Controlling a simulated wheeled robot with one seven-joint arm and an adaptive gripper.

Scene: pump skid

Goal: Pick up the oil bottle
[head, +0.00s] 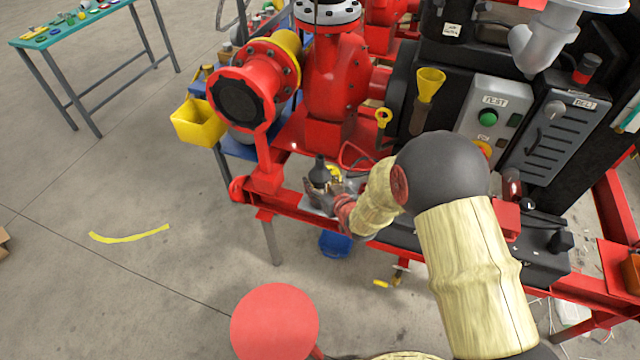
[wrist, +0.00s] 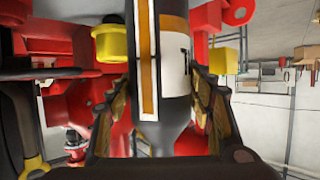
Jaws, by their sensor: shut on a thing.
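The oil bottle (head: 320,172) is dark with a narrow top pointing up in the head view, over the skid's front edge. In the wrist view the oil bottle (wrist: 176,125) is a dark body with an orange band and a white label, and it fills the middle. My gripper (head: 326,187) is around the bottle in the head view. In the wrist view the fingers of my gripper (wrist: 158,100) press on both sides of the bottle. The bottle's lower part is partly hidden by the gripper, and I cannot tell whether its base touches anything.
A red pump with a flange (head: 240,97) stands just behind and left. A yellow funnel (head: 428,84) and a grey control box (head: 492,108) are to the right. A yellow bin (head: 199,122) hangs at left. A teal table (head: 75,30) stands far left. The floor at left is mostly clear.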

